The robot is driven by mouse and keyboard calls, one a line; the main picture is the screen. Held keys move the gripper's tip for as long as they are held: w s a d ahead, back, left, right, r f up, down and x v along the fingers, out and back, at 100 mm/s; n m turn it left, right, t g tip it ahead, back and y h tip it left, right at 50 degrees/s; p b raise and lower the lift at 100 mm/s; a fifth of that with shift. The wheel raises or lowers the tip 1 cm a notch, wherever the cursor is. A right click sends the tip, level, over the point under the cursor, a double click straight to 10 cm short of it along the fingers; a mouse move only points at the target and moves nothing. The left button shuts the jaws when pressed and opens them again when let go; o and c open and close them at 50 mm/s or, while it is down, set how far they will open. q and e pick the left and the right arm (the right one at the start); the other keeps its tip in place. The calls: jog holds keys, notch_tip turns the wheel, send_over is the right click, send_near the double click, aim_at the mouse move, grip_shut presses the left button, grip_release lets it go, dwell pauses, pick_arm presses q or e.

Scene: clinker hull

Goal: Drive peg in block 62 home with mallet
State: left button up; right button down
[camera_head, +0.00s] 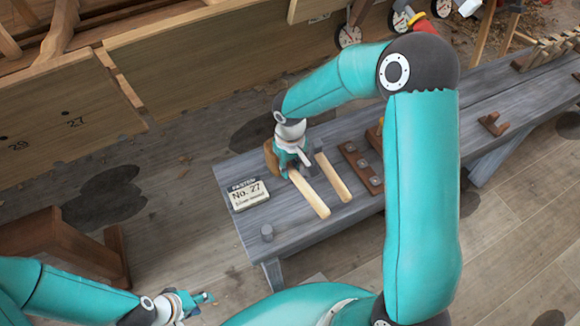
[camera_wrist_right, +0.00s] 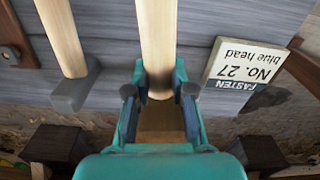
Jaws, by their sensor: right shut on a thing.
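My right gripper (camera_head: 290,152) is shut on the mallet near its head, over the grey bench. The mallet has a pale wooden handle (camera_head: 308,194) and a brown wooden head (camera_head: 271,158). In the right wrist view the gripper (camera_wrist_right: 160,93) has its fingers on either side of the handle (camera_wrist_right: 157,40), with the brown head (camera_wrist_right: 161,122) partly hidden between and below them. My left gripper (camera_head: 190,303) is low at the left, away from the bench; its opening is unclear. No block marked 62 is legible, and I cannot make out its peg.
A second tool with a grey head (camera_wrist_right: 74,92) and pale handle (camera_head: 334,178) lies beside the mallet. A card (camera_head: 248,194) reads "FASTEN No. 27 blue head". Hull planks (camera_head: 70,115) carry numbers, including 27.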

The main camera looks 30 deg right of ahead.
notch_tip(320, 180, up, 8)
jog(key=p, duration=0.5)
jog(key=shift+f, duration=0.2)
jog(key=c, duration=1.8)
grip_release()
grip_shut()
